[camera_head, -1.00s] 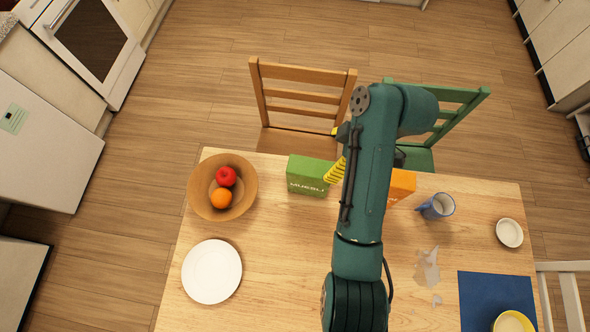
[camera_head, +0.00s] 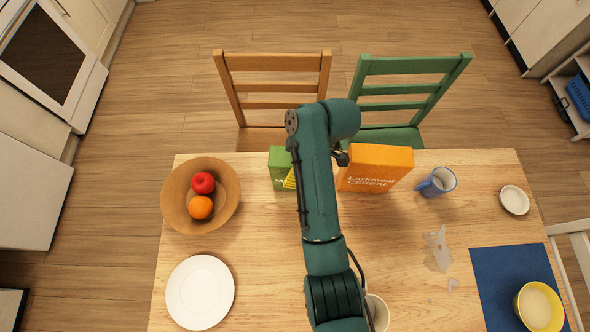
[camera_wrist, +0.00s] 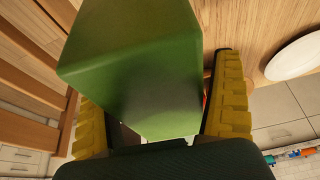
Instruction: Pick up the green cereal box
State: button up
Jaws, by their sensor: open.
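The green cereal box (camera_head: 282,160) stands on the wooden table, partly hidden by my arm in the head view. In the wrist view the green box (camera_wrist: 140,70) fills the middle, between the two yellow fingers. My gripper (camera_wrist: 158,115) is open, with one finger on each side of the box. A gap shows beside the left finger; contact at the right finger is unclear. In the head view only a bit of my yellow gripper (camera_head: 289,179) shows, at the box's right side.
An orange cereal box (camera_head: 375,168) stands close to the right of my arm. A wooden bowl (camera_head: 229,200) with fruit is left, a white plate (camera_head: 200,292) below it. A blue mug (camera_head: 437,182) and a clear spill (camera_head: 438,250) are right. Chairs stand behind the table.

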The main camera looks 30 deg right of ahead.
jog(key=shift+f, duration=0.2)
dwell(0.3)
jog(key=shift+c, duration=0.8)
jog(key=c, duration=1.2)
